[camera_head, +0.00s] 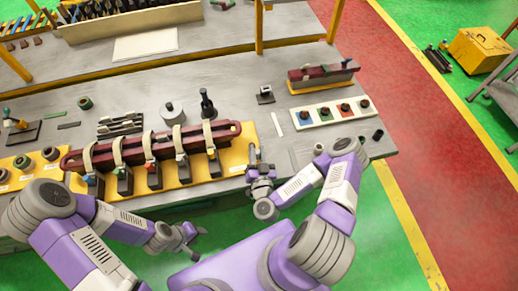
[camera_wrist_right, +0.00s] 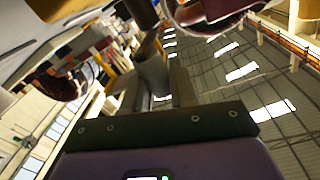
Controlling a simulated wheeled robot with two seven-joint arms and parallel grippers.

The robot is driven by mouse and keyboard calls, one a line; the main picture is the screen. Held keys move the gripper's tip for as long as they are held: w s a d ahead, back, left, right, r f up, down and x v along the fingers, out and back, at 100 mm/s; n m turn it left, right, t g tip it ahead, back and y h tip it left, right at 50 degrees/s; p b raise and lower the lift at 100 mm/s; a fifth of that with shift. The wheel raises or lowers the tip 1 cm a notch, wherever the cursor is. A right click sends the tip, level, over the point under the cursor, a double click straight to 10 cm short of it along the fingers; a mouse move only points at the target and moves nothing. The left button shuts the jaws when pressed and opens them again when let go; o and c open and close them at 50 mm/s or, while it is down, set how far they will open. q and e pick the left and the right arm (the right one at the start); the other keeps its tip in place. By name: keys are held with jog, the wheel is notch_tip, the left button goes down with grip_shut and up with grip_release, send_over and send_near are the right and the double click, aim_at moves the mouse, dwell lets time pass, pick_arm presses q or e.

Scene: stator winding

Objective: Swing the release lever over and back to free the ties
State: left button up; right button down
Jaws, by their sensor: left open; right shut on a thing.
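A long dark red bar (camera_head: 226,130) lies on a yellow base (camera_head: 236,158) on the table. Several pale ties (camera_head: 117,151) loop around it, with black clamp blocks along its front. My right gripper (camera_head: 256,168) is at the right end of the base, by the table's front edge. It is shut on what looks like the release lever, which it mostly hides. In the right wrist view the fingers (camera_wrist_right: 160,80) meet a dark rod (camera_wrist_right: 142,12); its full shape is cut off. My left gripper (camera_head: 192,243) is open and empty, in front of the table edge and apart from the bar.
Behind the bar stand a grey cylinder (camera_head: 173,113) and a black upright tool (camera_head: 207,104). To the right are a white tray (camera_head: 312,118) with coloured parts and a second red bar (camera_head: 322,72). A yellow post (camera_head: 259,27) rises behind. Floor in front is clear.

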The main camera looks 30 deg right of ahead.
jog(key=shift+a+r+m+g+h+p, duration=0.15)
jog(key=shift+m+g+h+p, duration=0.25)
jog(key=shift+h, duration=0.3)
jog(key=c, duration=1)
grip_release()
jog(key=shift+w, duration=0.1)
jog(key=shift+o, duration=0.2)
jog(key=shift+a, duration=0.1)
